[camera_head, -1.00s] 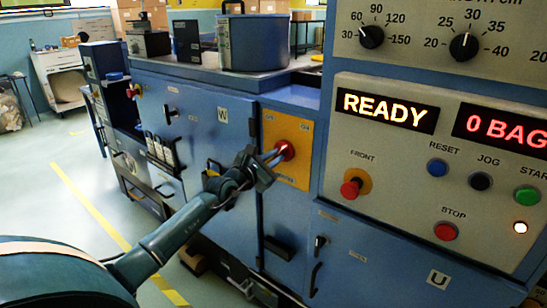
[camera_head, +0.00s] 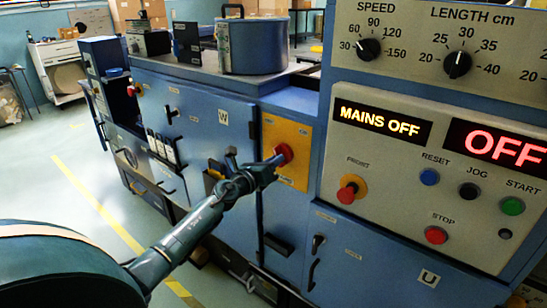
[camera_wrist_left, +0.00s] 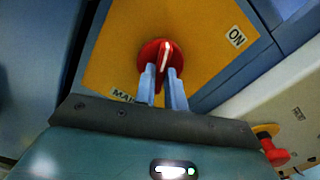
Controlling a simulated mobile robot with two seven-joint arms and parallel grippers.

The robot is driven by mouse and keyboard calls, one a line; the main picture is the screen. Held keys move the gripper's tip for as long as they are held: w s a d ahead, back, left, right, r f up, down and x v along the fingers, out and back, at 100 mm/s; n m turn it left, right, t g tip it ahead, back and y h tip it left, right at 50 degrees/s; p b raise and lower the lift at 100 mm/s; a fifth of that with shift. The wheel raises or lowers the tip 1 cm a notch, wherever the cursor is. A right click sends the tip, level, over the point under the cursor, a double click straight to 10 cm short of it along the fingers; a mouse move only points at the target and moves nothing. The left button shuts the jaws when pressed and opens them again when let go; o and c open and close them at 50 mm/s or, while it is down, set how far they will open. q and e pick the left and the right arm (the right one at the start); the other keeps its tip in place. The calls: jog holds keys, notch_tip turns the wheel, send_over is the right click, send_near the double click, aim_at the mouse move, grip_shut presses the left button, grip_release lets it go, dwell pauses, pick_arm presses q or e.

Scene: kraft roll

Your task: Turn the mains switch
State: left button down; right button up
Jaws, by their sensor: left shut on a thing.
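The mains switch (camera_head: 284,153) is a red round knob on a yellow plate (camera_head: 299,133) on the blue machine front. My left gripper (camera_head: 270,162) is at the knob in the head view. In the left wrist view, its two fingers (camera_wrist_left: 163,80) are shut on the red knob (camera_wrist_left: 154,52), one on each side of its grip. A white line on the knob points up. A label "ON" (camera_wrist_left: 236,37) is to the right of the knob. The display (camera_head: 379,122) reads "MAINS OFF" and the other display (camera_head: 497,146) reads "OFF". My right gripper is not in view.
The control panel to the right has a red front emergency knob (camera_head: 350,189), a red stop button (camera_head: 436,235) and a green start button (camera_head: 512,206). A blue drum (camera_head: 251,45) stands on the machine top. Open floor lies to the left.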

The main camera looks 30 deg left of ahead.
pick_arm(q)
jog(key=shift+n+p, duration=0.65)
jog(key=shift+n, duration=1.35)
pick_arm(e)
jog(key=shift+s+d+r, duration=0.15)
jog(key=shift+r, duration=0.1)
pick_arm(q)
jog(key=shift+n, duration=0.3)
jog(key=c, duration=1.5)
grip_release()
jog(key=shift+o, duration=0.2)
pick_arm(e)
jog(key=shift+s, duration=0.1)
pick_arm(q)
jog(key=shift+s, duration=0.15)
jog(key=s, duration=1.3)
jog(key=shift+a+b, duration=0.3)
jog(key=shift+a, duration=0.15)
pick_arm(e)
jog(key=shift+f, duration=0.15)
